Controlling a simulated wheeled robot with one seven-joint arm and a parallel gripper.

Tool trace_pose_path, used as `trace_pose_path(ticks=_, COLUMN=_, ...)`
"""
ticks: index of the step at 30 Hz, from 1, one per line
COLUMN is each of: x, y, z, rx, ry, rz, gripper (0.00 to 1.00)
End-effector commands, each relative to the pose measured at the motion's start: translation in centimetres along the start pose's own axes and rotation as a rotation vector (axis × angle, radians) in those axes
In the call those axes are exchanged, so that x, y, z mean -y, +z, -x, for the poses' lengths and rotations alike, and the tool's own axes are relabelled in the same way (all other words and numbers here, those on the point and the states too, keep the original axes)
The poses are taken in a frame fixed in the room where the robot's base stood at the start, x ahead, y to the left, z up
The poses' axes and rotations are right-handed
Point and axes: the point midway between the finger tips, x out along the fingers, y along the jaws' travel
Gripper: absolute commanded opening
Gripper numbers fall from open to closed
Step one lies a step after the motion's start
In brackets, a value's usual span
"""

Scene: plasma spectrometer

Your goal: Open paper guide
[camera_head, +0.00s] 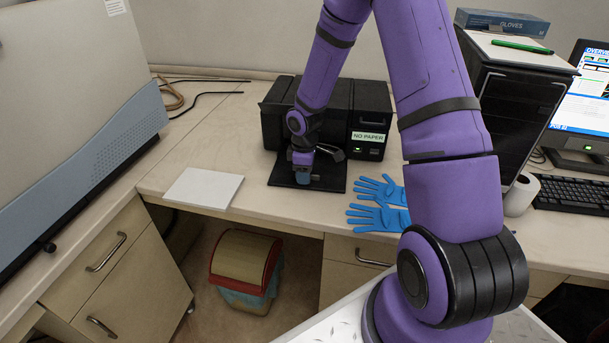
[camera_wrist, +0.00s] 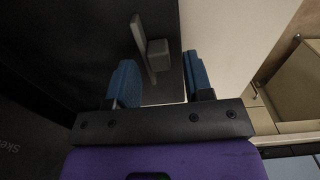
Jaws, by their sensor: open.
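A black printer (camera_head: 347,110) with a "NO PAPER" label (camera_head: 368,137) stands on the counter against the wall. Its flat black tray (camera_head: 333,181) lies in front of it. In the wrist view a grey guide (camera_wrist: 145,48), a thin bar with a small block (camera_wrist: 158,53) on its side, stands out on the dark tray surface (camera_wrist: 98,28). My gripper (camera_head: 303,174) is low over the tray, pointing down. In the wrist view its two blue fingers (camera_wrist: 160,78) are apart, with the guide ahead between them. I cannot tell whether they touch it. The arm hides part of the printer.
A white paper stack (camera_head: 203,188) lies left of the tray. Blue gloves (camera_head: 378,205) lie to its right. A black computer tower (camera_head: 508,105), a paper roll (camera_head: 521,194) and a keyboard (camera_head: 575,192) stand farther right. The counter's front edge is close to the tray.

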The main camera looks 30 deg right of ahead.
Motion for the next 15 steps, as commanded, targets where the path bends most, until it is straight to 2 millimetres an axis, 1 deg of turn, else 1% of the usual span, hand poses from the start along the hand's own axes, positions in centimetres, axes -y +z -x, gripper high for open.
trace_pose_path(ticks=1, x=0.03, y=0.01, z=-0.48, rx=0.001, ry=-0.001, rz=0.0, gripper=0.47)
trace_pose_path(ticks=4, x=0.01, y=-0.02, z=-0.98, rx=-0.001, ry=0.0, rz=0.0, gripper=0.47)
trace_pose_path(ticks=13, x=0.0, y=0.0, z=-1.2, rx=0.0, ry=0.001, rz=0.0, gripper=0.47)
trace_pose_path(ticks=14, x=0.0, y=0.0, z=-1.2, rx=0.0, ry=0.0, rz=0.0, gripper=0.45)
trace_pose_path(ticks=15, x=0.0, y=0.0, z=-1.19, rx=0.0, ry=0.001, rz=0.0, gripper=0.35)
